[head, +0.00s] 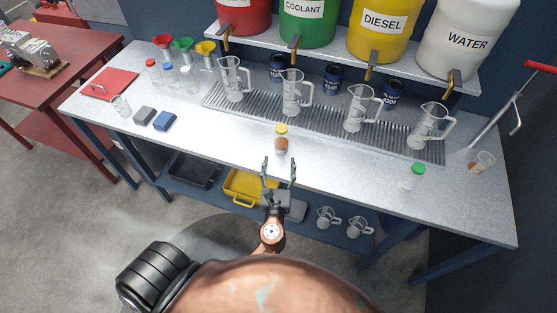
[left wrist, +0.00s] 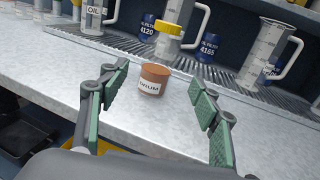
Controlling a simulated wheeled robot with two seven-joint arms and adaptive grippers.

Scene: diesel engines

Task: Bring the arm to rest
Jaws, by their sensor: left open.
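My left gripper (head: 279,163) is open and empty at the front edge of the workbench (head: 235,143). Its two fingers also show in the left wrist view (left wrist: 160,100), spread wide with green pads. In the left wrist view the labelled jar (left wrist: 153,80) appears between and beyond the fingers, apart from both. My right gripper is in neither view.
Clear measuring jugs (head: 293,95) and dark blue filter cans stand on and behind a ribbed drain tray (head: 330,121). Coloured drums (head: 383,32) sit on the shelf above. A green-lidded jar (head: 416,174) is at right. The lower shelf holds a yellow tray (head: 240,187) and more jugs.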

